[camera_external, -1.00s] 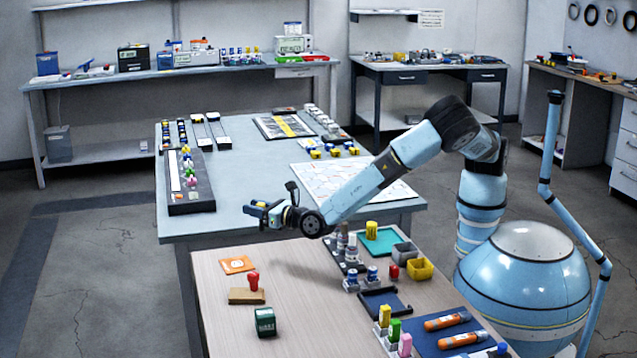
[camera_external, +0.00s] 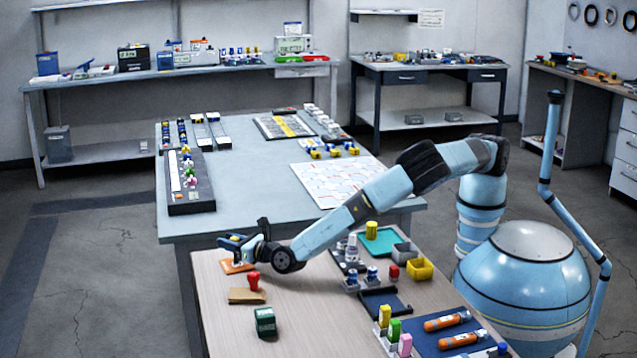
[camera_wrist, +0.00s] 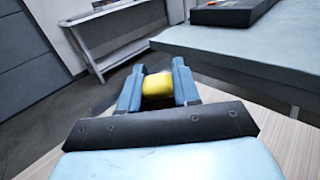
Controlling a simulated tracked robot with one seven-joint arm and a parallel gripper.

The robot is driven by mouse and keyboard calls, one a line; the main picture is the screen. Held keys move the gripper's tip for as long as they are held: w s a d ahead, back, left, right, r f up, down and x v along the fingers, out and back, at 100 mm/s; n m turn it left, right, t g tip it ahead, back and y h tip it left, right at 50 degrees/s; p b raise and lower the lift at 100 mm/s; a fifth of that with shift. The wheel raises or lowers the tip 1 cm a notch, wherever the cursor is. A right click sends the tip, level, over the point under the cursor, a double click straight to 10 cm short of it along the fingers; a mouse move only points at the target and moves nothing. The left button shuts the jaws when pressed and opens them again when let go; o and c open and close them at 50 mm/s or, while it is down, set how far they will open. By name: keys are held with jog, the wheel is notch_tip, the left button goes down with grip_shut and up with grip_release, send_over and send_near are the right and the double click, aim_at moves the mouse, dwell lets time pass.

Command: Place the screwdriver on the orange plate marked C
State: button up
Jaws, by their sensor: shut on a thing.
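My gripper (camera_external: 236,246) is shut on a yellow thing (camera_wrist: 157,86), which sits between both fingers in the wrist view. Only its rounded yellow top shows clearly, so I cannot tell whether it is the screwdriver. My gripper is over the orange plate (camera_external: 229,268) at the far left of the wooden table. The gripper and its load partly cover the plate, and its mark cannot be read. I cannot tell whether the held thing touches the plate.
A red-handled piece (camera_external: 253,281) stands on a brown plate (camera_external: 243,297) just in front. A dark green block (camera_external: 265,321) is nearer. Orange tool-like pieces (camera_external: 446,323) lie on a blue mat (camera_external: 428,345) at right. The grey table (camera_external: 250,200) is behind.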

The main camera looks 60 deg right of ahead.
jog(key=shift+f, duration=0.15)
jog(key=o, duration=1.1)
jog(key=shift+c, duration=0.2)
jog(key=s, duration=1.2)
jog(key=shift+d, duration=0.1)
